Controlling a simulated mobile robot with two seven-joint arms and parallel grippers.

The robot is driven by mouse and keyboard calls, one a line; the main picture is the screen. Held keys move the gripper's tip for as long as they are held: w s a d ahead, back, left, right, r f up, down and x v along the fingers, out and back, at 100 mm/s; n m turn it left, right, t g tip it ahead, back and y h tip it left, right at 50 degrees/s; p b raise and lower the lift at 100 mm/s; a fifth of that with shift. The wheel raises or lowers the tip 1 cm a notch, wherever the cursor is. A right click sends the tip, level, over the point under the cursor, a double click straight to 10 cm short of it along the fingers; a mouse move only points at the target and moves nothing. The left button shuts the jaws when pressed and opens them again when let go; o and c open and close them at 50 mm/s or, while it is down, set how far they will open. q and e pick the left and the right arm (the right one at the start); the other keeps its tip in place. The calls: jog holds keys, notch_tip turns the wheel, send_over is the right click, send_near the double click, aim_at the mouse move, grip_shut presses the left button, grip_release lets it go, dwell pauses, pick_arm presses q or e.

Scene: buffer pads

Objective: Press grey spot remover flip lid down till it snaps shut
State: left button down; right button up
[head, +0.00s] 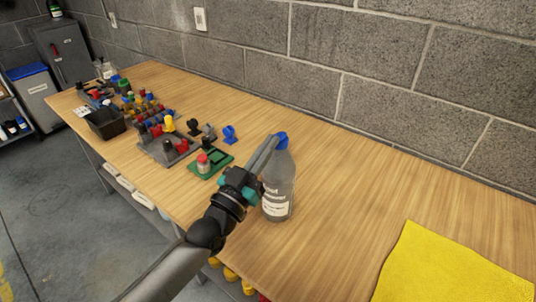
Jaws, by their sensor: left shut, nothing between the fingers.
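The grey spot remover bottle (280,183) stands upright on the wooden bench, with a white label on its lower front. Its blue flip lid (281,139) is at the top, partly hidden by my fingers. I cannot tell whether the lid is fully shut. My left gripper (274,142) is shut and empty, its fingers slanting up to the left side of the lid. The fingertips look to be at the lid, but I cannot tell whether they touch it. My right gripper is not in view.
A yellow cloth (450,268) lies at the bench's front right. A green tray (221,160), a small red-capped jar (203,164), a blue part (229,134) and racks of coloured pieces stand to the left. A block wall (370,70) runs behind.

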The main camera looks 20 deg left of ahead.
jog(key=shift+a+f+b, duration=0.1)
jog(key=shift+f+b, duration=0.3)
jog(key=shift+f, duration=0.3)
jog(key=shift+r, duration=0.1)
